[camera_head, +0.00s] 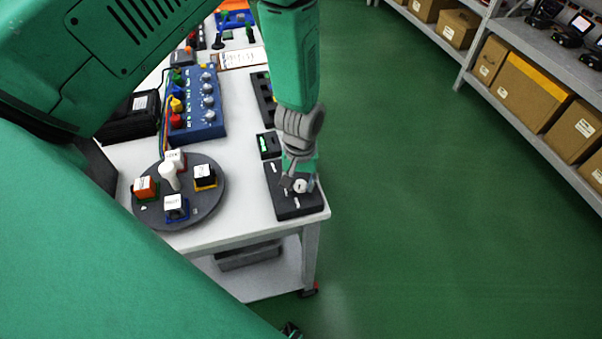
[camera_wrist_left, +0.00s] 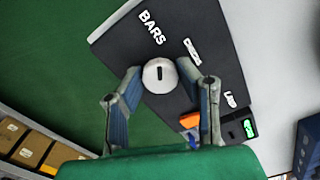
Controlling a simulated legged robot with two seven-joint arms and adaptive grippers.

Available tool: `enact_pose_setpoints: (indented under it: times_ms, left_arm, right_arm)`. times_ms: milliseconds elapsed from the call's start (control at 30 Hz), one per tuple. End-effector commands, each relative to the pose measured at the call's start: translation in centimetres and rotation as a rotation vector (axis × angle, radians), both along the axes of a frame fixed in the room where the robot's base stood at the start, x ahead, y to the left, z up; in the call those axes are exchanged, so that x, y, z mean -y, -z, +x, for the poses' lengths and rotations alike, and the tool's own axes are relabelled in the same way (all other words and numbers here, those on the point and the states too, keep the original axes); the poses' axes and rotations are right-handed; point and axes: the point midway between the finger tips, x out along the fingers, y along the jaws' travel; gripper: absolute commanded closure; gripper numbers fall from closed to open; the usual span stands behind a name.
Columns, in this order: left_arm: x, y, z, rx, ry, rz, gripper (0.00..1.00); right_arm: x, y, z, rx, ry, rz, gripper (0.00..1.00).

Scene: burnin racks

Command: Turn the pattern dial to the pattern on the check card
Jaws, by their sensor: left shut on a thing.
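The pattern dial (camera_wrist_left: 159,76) is a round white knob with a short black mark, on a dark box (camera_wrist_left: 117,48). In the wrist view the word BARS is printed on the box above the dial, and other white marks lie to the right. The dial also shows in the head view (camera_head: 301,186), on the box (camera_head: 296,207) at the table's near right corner. My left gripper (camera_wrist_left: 160,82) is shut on the dial, one finger at each side. A white card (camera_head: 242,57) with writing lies farther back; its text is unreadable. My right gripper is not in view.
A small black unit with a green display (camera_head: 268,145) stands behind the dial box. A round dark tray (camera_head: 208,208) with labelled blocks and a blue knob panel (camera_head: 208,130) stand on the white table. Shelves with cartons (camera_head: 525,82) are at right, across green floor.

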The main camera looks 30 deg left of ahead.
Motion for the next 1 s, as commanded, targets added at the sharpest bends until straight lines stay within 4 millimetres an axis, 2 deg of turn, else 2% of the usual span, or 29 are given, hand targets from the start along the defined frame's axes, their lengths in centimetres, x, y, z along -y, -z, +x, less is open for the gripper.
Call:
enact_pose_setpoints:
  times_ms: [33, 233, 267, 300, 667, 767, 1000]
  left_arm:
    - [-0.1, -0.3, 0.8, 0.020, -0.001, 0.003, 0.99]
    - [-0.2, -0.3, 0.8, 0.021, 0.000, 0.003, 0.99]
    - [-0.2, -0.3, 0.8, 0.020, 0.000, 0.003, 0.60]
    - [-0.1, -0.3, 0.8, 0.020, 0.000, 0.003, 0.51]
    - [-0.1, -0.5, 0.3, 0.009, 0.001, 0.002, 0.51]
    - [-0.1, -1.5, 0.4, 0.011, 0.001, 0.001, 0.51]
    - [-0.1, -6.4, 0.5, 0.014, 0.001, 0.002, 0.51]
  right_arm:
    - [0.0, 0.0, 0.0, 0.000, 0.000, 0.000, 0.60]
    - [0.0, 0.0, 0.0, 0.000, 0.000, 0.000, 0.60]
    - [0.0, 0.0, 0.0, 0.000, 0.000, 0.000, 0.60]
    - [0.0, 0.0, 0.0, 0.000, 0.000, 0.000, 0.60]
    - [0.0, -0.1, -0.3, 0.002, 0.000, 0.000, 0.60]
    - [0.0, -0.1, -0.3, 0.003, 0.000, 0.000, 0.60]
    - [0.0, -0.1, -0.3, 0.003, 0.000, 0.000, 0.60]
